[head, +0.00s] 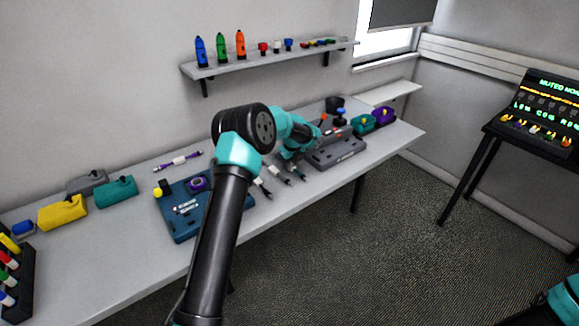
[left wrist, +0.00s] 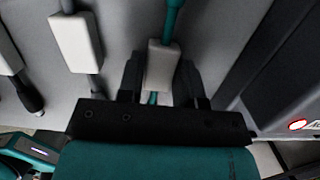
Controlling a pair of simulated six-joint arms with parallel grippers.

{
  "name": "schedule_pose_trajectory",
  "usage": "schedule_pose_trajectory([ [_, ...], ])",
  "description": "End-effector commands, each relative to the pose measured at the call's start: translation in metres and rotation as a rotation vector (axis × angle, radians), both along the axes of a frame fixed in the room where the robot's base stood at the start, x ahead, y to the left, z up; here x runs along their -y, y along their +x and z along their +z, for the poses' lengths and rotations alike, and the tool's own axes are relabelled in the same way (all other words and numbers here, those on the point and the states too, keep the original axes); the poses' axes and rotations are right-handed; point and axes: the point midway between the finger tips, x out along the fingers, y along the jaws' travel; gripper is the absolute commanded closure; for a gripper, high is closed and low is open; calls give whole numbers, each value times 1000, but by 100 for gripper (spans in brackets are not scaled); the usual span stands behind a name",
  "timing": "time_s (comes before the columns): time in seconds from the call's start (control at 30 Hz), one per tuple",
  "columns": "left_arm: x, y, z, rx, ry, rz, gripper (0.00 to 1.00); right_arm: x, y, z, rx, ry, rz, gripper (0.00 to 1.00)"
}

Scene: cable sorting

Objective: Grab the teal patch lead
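The teal patch lead (left wrist: 173,20) runs down from the top of the left wrist view into a pale block-shaped sleeve (left wrist: 162,66). My left gripper (left wrist: 161,80) has one dark finger on each side of this sleeve, with little or no gap showing. Whether the fingers press on it I cannot tell. A bit of teal cable shows below the sleeve. In the head view my left gripper (head: 290,158) is low over the table, partly hidden by its own arm. My right gripper is out of view.
Other leads with pale sleeves (left wrist: 76,42) lie just left of the teal one. A grey device (head: 335,150) stands close to the right of the gripper. A blue board (head: 180,222) lies to the left on the pale table (head: 130,255).

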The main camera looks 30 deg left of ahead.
Motion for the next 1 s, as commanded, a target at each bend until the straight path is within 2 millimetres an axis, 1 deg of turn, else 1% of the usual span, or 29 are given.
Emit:
schedule_pose_trajectory([
  [0.03, 0, 0, 0, 0, 0, 0, 72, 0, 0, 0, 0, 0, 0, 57],
  [0.2, 0, 0, 0, 0, 0, 0, 88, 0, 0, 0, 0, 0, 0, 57],
  [0.27, 0, 0, 0, 0, 0, 0, 94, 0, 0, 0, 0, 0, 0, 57],
  [0.3, 0, 0, 0, 0, 0, 0, 95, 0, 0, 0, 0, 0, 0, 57],
  [0.53, 0, 0, 1, 0, 0, 0, 95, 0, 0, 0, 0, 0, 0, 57],
  [0.67, 0, 0, 5, 1, 1, 0, 95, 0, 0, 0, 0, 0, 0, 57],
  [1.0, 1, -1, 37, -1, 0, 0, 95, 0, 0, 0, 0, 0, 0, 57],
])
